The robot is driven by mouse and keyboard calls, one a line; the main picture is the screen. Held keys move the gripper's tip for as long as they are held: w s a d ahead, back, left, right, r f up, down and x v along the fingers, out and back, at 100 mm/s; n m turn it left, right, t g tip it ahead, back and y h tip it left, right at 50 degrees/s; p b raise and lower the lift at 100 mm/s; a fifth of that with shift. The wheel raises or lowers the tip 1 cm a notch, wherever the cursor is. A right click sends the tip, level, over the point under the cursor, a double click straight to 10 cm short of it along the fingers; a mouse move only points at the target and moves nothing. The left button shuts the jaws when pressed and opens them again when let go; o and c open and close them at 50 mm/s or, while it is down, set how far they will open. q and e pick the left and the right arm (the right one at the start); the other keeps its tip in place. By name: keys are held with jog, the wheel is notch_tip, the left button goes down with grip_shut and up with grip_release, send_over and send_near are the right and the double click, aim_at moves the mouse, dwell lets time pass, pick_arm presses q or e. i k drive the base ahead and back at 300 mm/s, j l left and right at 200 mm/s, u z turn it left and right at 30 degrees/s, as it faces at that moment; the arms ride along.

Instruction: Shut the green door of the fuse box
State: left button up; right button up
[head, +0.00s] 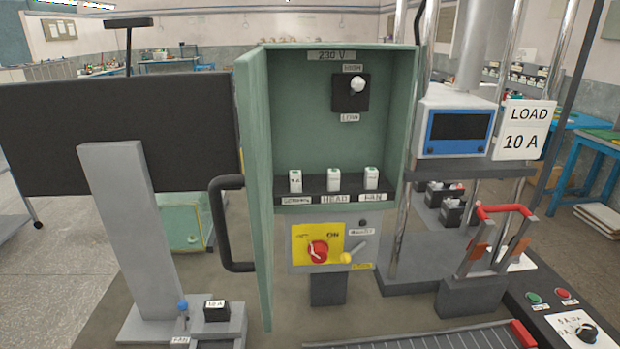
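The green fuse box (330,130) stands open in the middle of the head view. Its green door (255,190) is swung out towards me on the left side and is seen nearly edge-on. A black bar handle (222,225) sits on the door's outer, left-hand face. Inside are a black switch (350,93) with a white knob and a row of white fuses (334,180) above labels, one reading HEAD. Neither of my grippers is in view.
Below the box is a panel with a red rotary switch (318,251) on yellow. A grey post (130,230) stands left of the door, with a small 10 A block (216,311) near its foot. A red-handled device (503,212) and a button panel (550,300) are at right.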

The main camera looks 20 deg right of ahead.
aim_at(249, 68)
jog(key=i+j+z, duration=0.2)
jog(key=z, duration=0.3)
jog(key=i+j+z, duration=0.1)
jog(key=j+z, duration=0.4)
jog(key=k+j+z, duration=0.1)
jog(key=k, duration=0.1)
